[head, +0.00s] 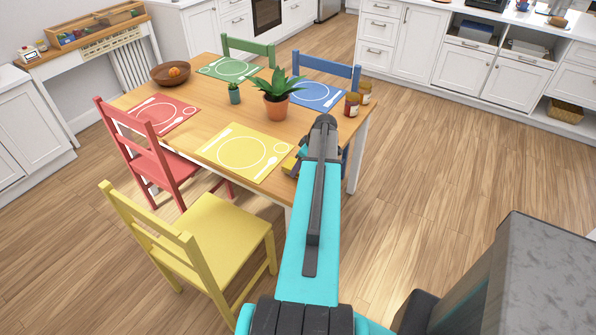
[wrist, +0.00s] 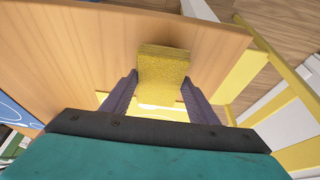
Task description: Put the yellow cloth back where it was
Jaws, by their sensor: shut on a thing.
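The yellow cloth (wrist: 163,62) shows in the wrist view as a small folded-looking piece, above the light wood table (wrist: 75,50). My gripper (wrist: 159,82) is shut on it, with one dark finger on each side. In the head view my arm hides most of the gripper and cloth, near the table's front right edge. A small yellow patch shows there beside the arm, but I cannot tell if it is the cloth. The yellow placemat (head: 243,152) lies just left of the arm. I cannot tell whether the cloth touches the table.
A potted plant (head: 277,105), a small cactus (head: 234,93), a wooden bowl (head: 171,74) and two jars (head: 352,104) stand on the table. Red, green and blue placemats lie there too. A yellow chair (head: 205,240) stands in front. Floor at right is clear.

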